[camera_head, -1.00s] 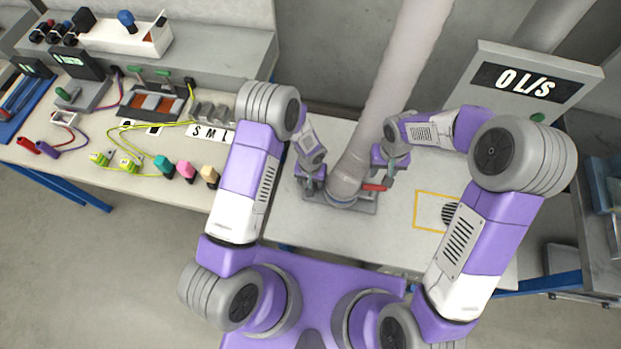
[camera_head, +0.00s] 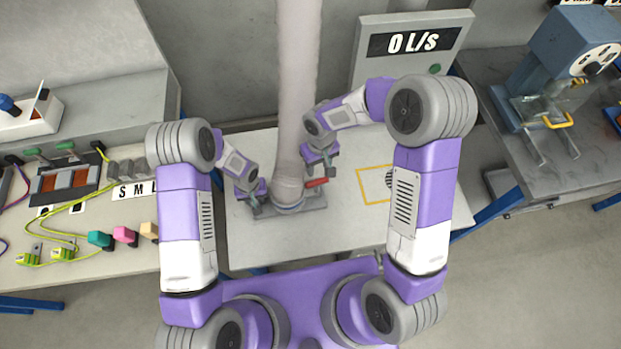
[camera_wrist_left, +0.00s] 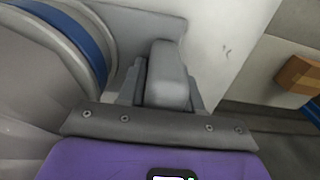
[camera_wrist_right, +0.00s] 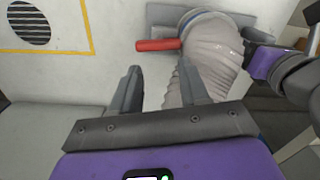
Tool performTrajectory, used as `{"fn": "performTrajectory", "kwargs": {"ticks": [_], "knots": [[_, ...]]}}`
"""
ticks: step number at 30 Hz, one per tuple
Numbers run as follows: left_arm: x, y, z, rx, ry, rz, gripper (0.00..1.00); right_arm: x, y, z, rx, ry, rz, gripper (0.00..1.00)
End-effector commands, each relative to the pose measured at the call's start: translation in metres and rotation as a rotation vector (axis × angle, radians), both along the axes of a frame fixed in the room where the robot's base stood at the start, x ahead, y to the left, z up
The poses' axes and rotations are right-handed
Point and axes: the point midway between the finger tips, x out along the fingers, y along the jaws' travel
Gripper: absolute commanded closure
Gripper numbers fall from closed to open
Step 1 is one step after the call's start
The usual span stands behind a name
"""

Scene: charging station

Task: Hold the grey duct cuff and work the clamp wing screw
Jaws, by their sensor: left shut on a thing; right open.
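The grey duct cuff (camera_head: 288,190) is upright at the foot of the pale ribbed duct (camera_head: 298,80), above a blue ring (camera_head: 289,208). The left wrist view shows the cuff (camera_wrist_left: 35,80) and blue ring (camera_wrist_left: 75,35) close up. My left gripper (camera_head: 257,207) is at the cuff's left side, shut on a grey tab (camera_wrist_left: 168,75) beside it. The red wing screw handle (camera_head: 317,183) sticks out to the right of the cuff; it also shows in the right wrist view (camera_wrist_right: 158,45). My right gripper (camera_wrist_right: 160,85) is open and empty, apart from the red handle.
The flow display (camera_head: 412,45) reads 0 L/s behind the table. A yellow square (camera_head: 374,168) with a round dark vent lies on the white tabletop (camera_head: 340,225) to the right. Plugs and wires crowd the left bench (camera_head: 95,270). A blue machine (camera_head: 570,50) stands far right.

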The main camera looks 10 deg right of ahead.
Motion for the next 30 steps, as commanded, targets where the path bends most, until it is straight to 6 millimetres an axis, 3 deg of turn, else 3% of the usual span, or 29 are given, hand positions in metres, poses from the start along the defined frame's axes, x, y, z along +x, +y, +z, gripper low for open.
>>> {"fn": "performTrajectory", "kwargs": {"ticks": [11,21,30], "knots": [[0.000,0.000,0.000,0.000,-0.001,0.000,1.00,-0.003,-0.013,-0.007,0.181,0.007,0.587,0.55],[0.000,0.000,0.000,0.000,-0.001,0.000,1.00,0.004,-0.034,0.006,0.320,-0.138,1.113,0.55],[0.000,0.000,0.000,-0.001,-0.001,0.000,1.00,0.009,-0.049,0.017,0.352,-0.258,1.381,0.55]]}}
